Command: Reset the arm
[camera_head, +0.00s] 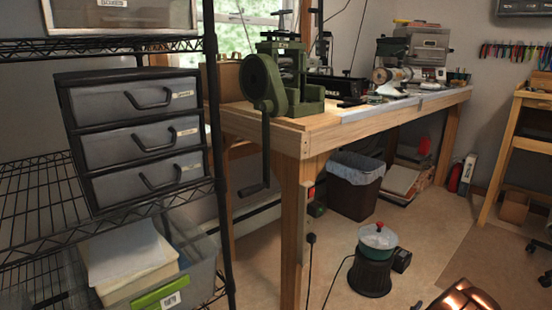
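My gripper does not show in the head camera view. A shiny copper-coloured rounded shape (462,297) shows at the bottom edge, right of centre. It is cut off by the frame, and I cannot tell what it is. No object is seen held.
A black wire shelf (40,200) with a drawer unit (140,140) stands close on the left. A wooden workbench (330,130) carries a green rolling mill (290,80). A black bin (354,187) and a dark drum-like device (371,272) stand on the floor.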

